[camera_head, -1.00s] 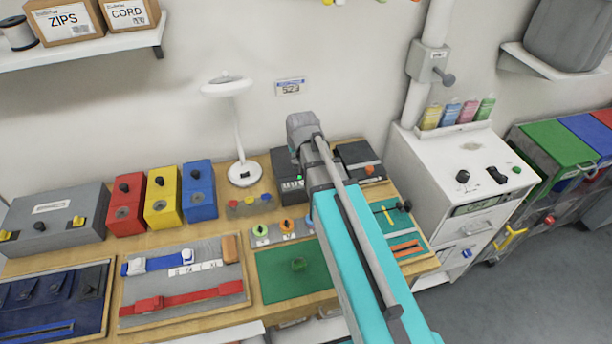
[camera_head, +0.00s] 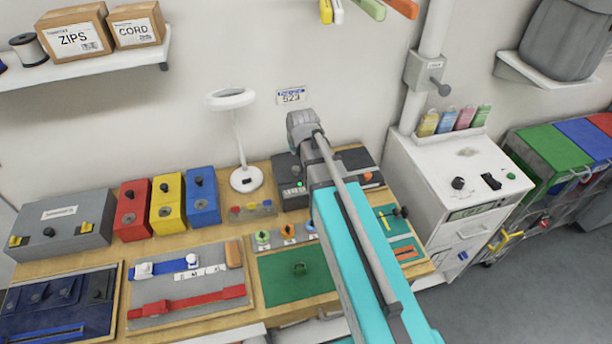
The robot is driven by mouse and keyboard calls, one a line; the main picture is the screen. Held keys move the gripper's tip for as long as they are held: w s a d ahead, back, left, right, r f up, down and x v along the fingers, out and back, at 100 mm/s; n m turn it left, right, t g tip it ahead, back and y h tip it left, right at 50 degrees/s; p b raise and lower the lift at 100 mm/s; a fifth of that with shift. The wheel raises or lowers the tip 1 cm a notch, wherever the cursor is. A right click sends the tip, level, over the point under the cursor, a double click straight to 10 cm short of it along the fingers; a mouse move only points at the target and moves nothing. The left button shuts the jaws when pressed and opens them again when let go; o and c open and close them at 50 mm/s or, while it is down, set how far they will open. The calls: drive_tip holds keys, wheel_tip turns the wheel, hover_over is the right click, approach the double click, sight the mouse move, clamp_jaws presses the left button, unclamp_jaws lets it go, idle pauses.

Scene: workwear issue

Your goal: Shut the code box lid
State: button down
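A dark box (camera_head: 291,196) with a small display and a green light stands at the back of the bench, beside the lamp. A dark unit with an orange knob (camera_head: 368,177) shows to the right of my arm. My arm crosses in front of them, so I cannot tell whether they are one piece, which is the code box, or how its lid stands. My arm's grey wrist end is above and in front of the dark box. My gripper does not show; the wrist and arm hide that area.
A white lamp (camera_head: 236,140) stands left of the dark box. Red (camera_head: 131,212), yellow (camera_head: 167,208) and blue (camera_head: 202,200) boxes are further left. A green board (camera_head: 290,285) lies in front. A white cabinet (camera_head: 455,165) stands to the right.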

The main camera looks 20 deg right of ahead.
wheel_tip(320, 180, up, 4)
drive_tip(key=p, duration=0.3)
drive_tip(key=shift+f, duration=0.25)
idle(0.7)
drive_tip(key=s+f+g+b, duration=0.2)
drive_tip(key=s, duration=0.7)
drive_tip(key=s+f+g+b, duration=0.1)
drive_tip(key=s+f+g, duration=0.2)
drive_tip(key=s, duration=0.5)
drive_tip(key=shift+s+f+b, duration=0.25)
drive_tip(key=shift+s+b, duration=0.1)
drive_tip(key=shift+b, duration=0.05)
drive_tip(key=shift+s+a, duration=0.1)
